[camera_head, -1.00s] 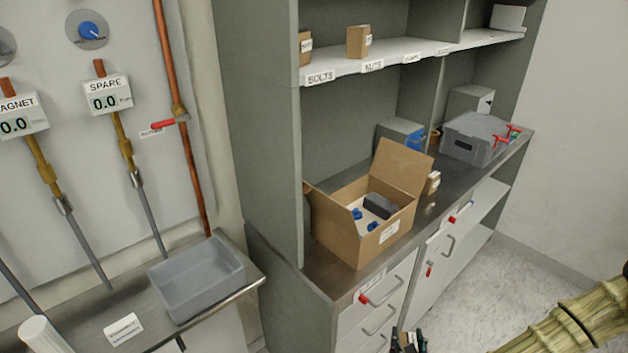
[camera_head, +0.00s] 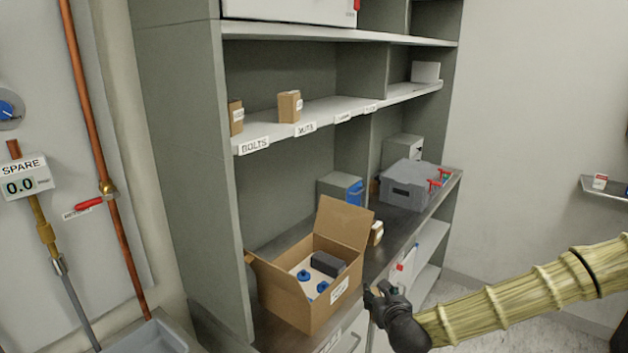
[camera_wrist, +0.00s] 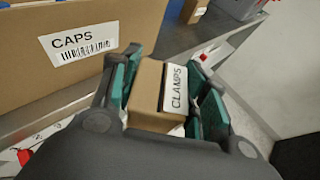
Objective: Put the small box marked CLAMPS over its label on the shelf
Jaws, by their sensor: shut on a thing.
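My gripper (camera_head: 378,298) is in front of the counter, just right of the open carton. In the wrist view my gripper (camera_wrist: 165,95) is shut on a small brown box marked CLAMPS (camera_wrist: 148,88), its white label facing up and right. In the head view the fingers mostly hide this box. The shelf (camera_head: 325,112) is above and behind my gripper. It has a BOLTS label (camera_head: 254,145), a NUTS label (camera_head: 305,129), a third label (camera_head: 343,117) and a fourth label (camera_head: 370,108), the last two too small to read. Small boxes stand above BOLTS (camera_head: 236,117) and NUTS (camera_head: 290,106).
The open carton (camera_head: 283,296), marked CAPS in the wrist view (camera_wrist: 25,62), stands on the counter. Behind it are another small box (camera_head: 376,233), a grey-blue box (camera_head: 338,186) and a grey lidded crate (camera_head: 404,190). The shelf right of the NUTS box is clear up to the divider.

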